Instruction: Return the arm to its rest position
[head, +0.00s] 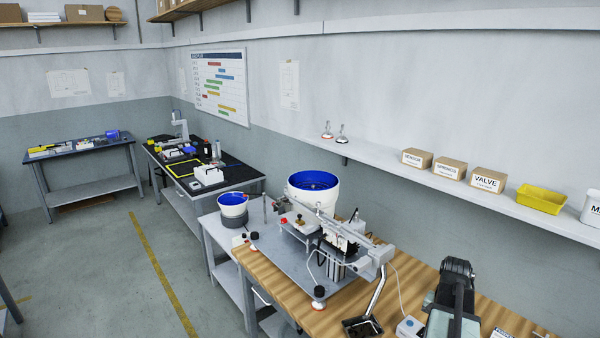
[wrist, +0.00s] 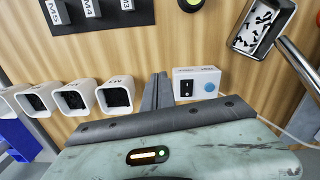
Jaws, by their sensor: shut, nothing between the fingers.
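My arm (head: 455,295), dark grey and pale green, stands folded up over the wooden bench at the lower right of the head view. My gripper's fingertips cannot be made out there. In the wrist view my gripper (wrist: 158,84) shows as two thin dark fingers close together, shut and empty. They point over the wooden bench top, beside a small white box with a black switch and a blue button (wrist: 197,84). I see no contact with the box.
The wrist view shows white open-mouthed bins (wrist: 117,96) at left, a black labelled rack (wrist: 97,14) and a tray of dark screws (wrist: 262,24). In the head view, a gantry machine (head: 335,240) stands left of my arm. A wall shelf (head: 470,196) with boxes runs behind.

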